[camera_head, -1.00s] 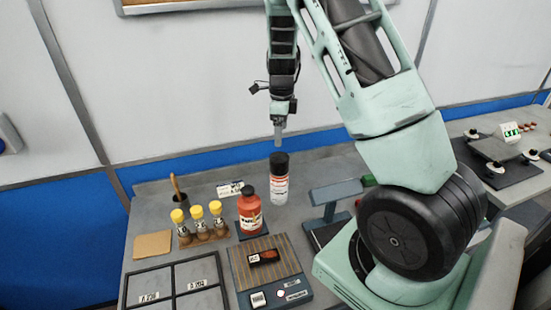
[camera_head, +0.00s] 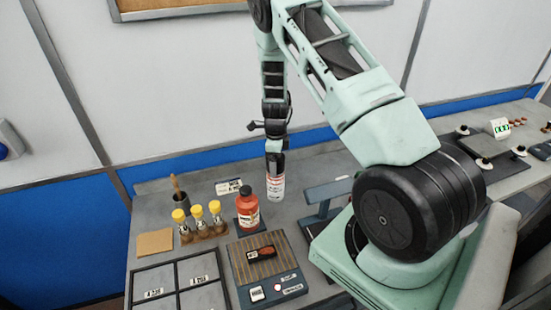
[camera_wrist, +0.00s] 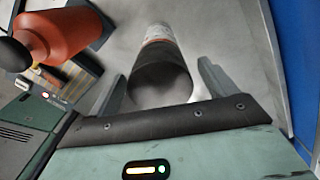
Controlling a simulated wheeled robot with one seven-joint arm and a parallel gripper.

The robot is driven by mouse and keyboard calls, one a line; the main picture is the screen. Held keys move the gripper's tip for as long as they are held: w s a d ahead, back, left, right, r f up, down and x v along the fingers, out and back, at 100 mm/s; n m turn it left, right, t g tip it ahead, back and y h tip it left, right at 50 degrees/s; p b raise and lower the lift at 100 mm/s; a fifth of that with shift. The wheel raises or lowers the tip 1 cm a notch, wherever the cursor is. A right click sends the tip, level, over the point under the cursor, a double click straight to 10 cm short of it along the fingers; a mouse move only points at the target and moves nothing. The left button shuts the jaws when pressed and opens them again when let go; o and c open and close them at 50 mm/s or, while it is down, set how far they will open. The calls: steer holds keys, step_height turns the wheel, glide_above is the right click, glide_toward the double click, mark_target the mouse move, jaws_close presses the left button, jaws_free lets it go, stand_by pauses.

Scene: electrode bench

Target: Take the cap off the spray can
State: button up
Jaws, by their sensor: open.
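The spray can (camera_head: 276,188) stands upright on the bench, with a white and red label. Its black cap (camera_wrist: 160,82) is large in the wrist view, with the can's label (camera_wrist: 159,34) beyond it. My gripper (camera_head: 275,160) is over the top of the can, pointing down. In the wrist view its two fingers (camera_wrist: 166,88) are open, one on each side of the cap. A gap shows on the right; on the left the finger is close to the cap, and I cannot tell whether it touches. In the head view the gripper hides most of the cap.
A red bottle with a dark cap (camera_head: 247,210) stands close left of the can. Several yellow-capped vials (camera_head: 198,216) stand in a rack farther left. A blue-grey stand (camera_head: 328,193) is to the right. A slatted board (camera_head: 240,262) and a divided tray (camera_head: 142,276) lie in front.

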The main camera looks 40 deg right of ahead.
steer(key=c, duration=1)
